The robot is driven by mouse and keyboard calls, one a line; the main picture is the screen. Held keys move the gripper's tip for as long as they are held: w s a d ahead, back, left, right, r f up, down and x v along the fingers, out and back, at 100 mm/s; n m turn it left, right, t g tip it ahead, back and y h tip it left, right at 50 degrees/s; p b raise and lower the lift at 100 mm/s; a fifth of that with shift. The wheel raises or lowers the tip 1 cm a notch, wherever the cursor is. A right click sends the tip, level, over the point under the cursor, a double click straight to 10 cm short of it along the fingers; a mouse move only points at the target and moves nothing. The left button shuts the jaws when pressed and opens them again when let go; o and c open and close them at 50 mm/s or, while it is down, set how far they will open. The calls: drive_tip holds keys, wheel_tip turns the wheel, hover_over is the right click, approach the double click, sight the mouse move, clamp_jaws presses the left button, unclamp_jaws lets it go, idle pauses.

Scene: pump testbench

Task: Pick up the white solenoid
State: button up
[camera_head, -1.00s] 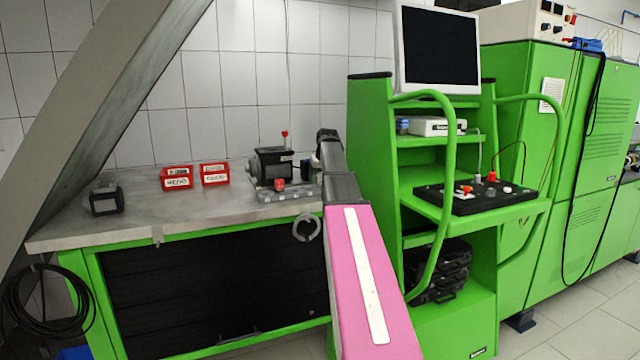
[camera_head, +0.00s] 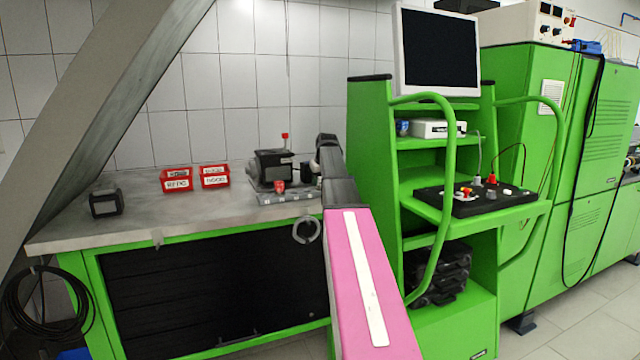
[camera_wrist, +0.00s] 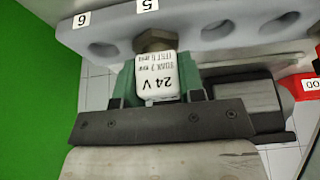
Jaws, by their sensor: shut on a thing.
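The white solenoid (camera_wrist: 157,75) shows in the wrist view with upside-down "24 V" lettering and a brass hex nut at its upper end. My gripper (camera_wrist: 158,88) is shut on it, with green finger pads at its left and right sides. The nut end is at the grey rack (camera_wrist: 215,28), by the label "5". I cannot tell whether it still sits in a hole there. In the head view my arm hides the solenoid and most of my gripper.
A dark pump unit (camera_head: 272,165) stands on the workbench (camera_head: 130,222), left of my arm. Two red bins (camera_head: 176,181) and a black block (camera_head: 106,203) are farther left. A green testbench (camera_head: 372,130) stands close on the right. The front of the bench is mostly clear.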

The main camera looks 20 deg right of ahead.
drive_tip(key=r, duration=0.2)
drive_tip(key=a+r, duration=0.1)
drive_tip(key=r, duration=0.1)
drive_tip(key=shift+s+a+r, duration=0.1)
drive_tip(key=shift+r, duration=0.2)
drive_tip(key=s+a+r, duration=0.1)
drive_tip(key=a+r, duration=0.5)
drive_tip(key=a, duration=0.4)
drive_tip(key=shift+a, duration=0.2)
drive_tip(key=shift+s, duration=0.1)
